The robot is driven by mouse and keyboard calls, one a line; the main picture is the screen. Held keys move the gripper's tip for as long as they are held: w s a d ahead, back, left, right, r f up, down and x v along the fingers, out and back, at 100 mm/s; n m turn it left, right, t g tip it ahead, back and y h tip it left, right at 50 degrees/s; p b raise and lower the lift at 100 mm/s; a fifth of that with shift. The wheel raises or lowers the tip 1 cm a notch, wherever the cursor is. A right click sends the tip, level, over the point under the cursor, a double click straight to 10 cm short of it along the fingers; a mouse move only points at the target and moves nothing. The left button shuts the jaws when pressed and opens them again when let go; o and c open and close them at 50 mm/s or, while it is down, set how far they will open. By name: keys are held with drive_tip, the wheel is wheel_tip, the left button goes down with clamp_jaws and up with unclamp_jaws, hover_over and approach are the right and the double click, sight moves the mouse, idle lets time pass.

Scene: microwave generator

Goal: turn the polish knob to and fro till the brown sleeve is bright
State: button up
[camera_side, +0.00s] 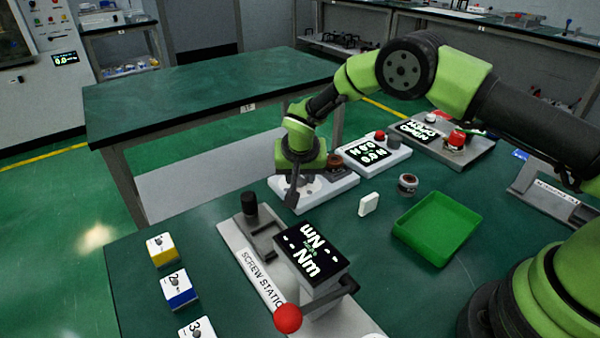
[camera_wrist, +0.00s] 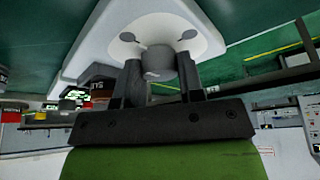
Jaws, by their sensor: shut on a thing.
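My gripper (camera_side: 295,186) points down over the left part of a white station (camera_side: 345,186) in the side view. In the wrist view its two dark fingers (camera_wrist: 162,72) are shut on a grey knob (camera_wrist: 160,60) that stands on a white rounded plate (camera_wrist: 165,25) with two dark oval marks. I take this for the polish knob; the side view hides it behind the gripper. A small brown cylinder (camera_side: 334,161), likely the brown sleeve, sits upright on the same station, just right of my gripper. It looks dull brown, but is too small to judge its finish.
A display unit (camera_side: 373,152) with a red button stands right behind. The screw station (camera_side: 262,275) with a red ball lever (camera_side: 288,318) is in front. A green tray (camera_side: 436,228), white block (camera_side: 369,204) and small round can (camera_side: 408,184) lie to the right.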

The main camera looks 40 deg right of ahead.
idle(0.3)
drive_tip(key=o, duration=0.9)
drive_tip(key=v, duration=1)
